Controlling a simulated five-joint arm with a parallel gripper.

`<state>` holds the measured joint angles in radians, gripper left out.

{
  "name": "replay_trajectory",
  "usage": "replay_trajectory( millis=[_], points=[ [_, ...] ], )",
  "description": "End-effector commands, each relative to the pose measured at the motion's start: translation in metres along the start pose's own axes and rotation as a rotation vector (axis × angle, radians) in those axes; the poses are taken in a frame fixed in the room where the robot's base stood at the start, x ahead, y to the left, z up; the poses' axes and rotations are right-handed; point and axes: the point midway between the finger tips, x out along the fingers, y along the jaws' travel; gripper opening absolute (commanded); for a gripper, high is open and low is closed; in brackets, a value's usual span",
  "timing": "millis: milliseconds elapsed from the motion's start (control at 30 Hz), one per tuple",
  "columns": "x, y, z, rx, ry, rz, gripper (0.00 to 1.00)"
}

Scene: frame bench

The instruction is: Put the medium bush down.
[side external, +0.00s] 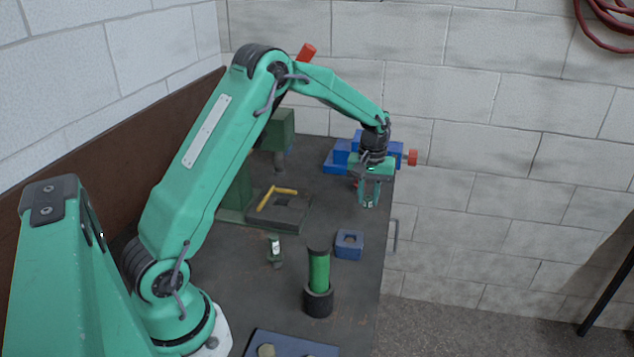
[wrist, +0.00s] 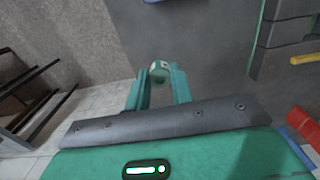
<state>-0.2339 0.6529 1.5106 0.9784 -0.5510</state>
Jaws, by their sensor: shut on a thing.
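My gripper (side external: 369,202) points down near the far right part of the bench, close to its right edge. In the wrist view its two teal fingers (wrist: 157,88) are shut on a small pale-green round bush (wrist: 159,71), which sits between the fingertips. In the side view the bush is small and mostly hidden by the fingers. I cannot tell whether its underside touches the bench (side external: 345,285) or hangs just above it.
A blue vise (side external: 345,160) stands right behind my gripper. A blue block with a hole (side external: 349,245) lies nearer the camera. A green cylinder (side external: 319,272) stands in a black holder (side external: 318,302). A blue tray (side external: 258,338) is in front.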

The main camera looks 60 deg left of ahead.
Motion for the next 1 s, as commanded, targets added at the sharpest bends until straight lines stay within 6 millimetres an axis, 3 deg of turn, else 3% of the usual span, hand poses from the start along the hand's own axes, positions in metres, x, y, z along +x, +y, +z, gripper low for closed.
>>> replay_trajectory(
  millis=[100, 300, 567, 1000],
  points=[
    [0.011, -0.009, -0.015, -0.002, 0.000, 0.000, 0.01],
    [0.019, -0.016, -0.028, 0.000, 0.001, 0.000, 0.01],
    [0.022, -0.017, -0.028, 0.000, 0.000, 0.000, 0.01],
    [0.060, -0.017, -0.027, 0.000, -0.001, 0.000, 0.01]
  ],
)
